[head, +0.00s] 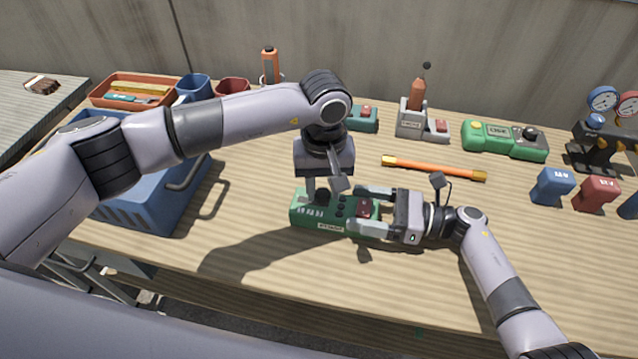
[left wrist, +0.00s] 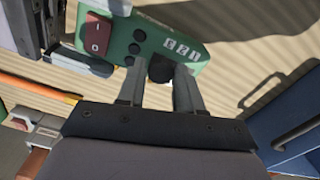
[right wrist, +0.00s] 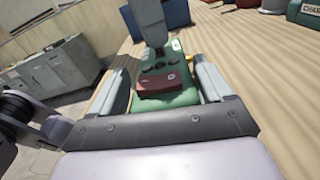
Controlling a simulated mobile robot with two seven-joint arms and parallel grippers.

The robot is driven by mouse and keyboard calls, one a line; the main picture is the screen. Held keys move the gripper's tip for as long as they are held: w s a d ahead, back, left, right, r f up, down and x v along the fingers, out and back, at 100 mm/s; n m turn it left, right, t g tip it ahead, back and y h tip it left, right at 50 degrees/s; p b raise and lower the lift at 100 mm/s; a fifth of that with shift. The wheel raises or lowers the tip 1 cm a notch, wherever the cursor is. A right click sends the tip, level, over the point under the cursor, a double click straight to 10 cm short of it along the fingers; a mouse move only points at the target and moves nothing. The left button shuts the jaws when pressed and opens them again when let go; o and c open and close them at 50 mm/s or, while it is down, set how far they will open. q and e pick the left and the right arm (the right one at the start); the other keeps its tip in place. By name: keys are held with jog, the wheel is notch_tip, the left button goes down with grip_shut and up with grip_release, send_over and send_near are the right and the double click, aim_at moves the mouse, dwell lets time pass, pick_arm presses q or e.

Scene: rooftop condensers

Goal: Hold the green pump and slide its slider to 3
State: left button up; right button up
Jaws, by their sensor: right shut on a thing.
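The green pump (head: 330,224) lies on the wooden table with a red rocker switch (left wrist: 97,33) at one end, small black buttons and a row of number marks (left wrist: 182,48). Its black slider knob (left wrist: 160,68) is at the number end; its exact setting is hard to read. My right gripper (head: 373,208) is shut on the pump's switch end, one finger along each side; this also shows in the right wrist view (right wrist: 170,85). My left gripper (head: 323,186) points down over the number end. In the left wrist view (left wrist: 159,70) its fingers are apart, one either side of the knob.
A blue crate (head: 150,205) stands to the left. A grey charger-like stand (head: 412,122), a green box (head: 503,140) and blue and red blocks (head: 552,187) stand behind and right. The front table strip is clear.

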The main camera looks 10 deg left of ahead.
aim_at(323, 193)
pick_arm(q)
jog(key=shift+o, duration=1.3)
notch_tip(323, 193, up, 12)
pick_arm(e)
jog(key=shift+s, duration=0.1)
jog(key=o, duration=1.4)
jog(key=shift+o, duration=0.2)
jog(key=shift+d, duration=0.1)
